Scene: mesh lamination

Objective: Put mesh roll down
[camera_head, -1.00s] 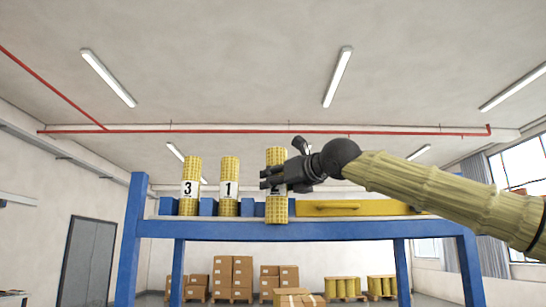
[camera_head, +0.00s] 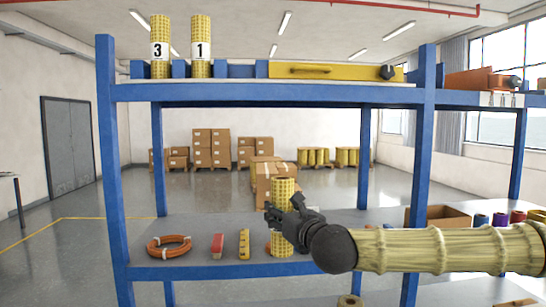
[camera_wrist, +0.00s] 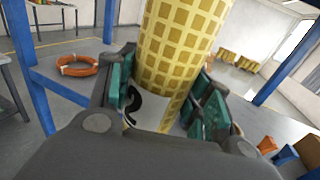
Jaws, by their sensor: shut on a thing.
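The held mesh roll (camera_head: 281,190) is a yellow grid-patterned cylinder, upright, at the middle shelf of the blue rack. My gripper (camera_head: 285,220) is shut around it; in the wrist view the roll (camera_wrist: 180,50) stands between the teal finger pads, with part of a white number label showing. The roll's lower end is over the grey lower shelf (camera_head: 330,222); I cannot tell whether it touches. Two other mesh rolls, labelled 3 (camera_head: 160,35) and 1 (camera_head: 201,40), stand on the upper shelf.
On the lower shelf are an orange coil (camera_head: 169,246), a red tool (camera_head: 217,245) and a yellow tool (camera_head: 244,244), close left of the roll. An open cardboard box (camera_head: 437,215) stands to the right. A blue post (camera_head: 425,150) rises right of my gripper.

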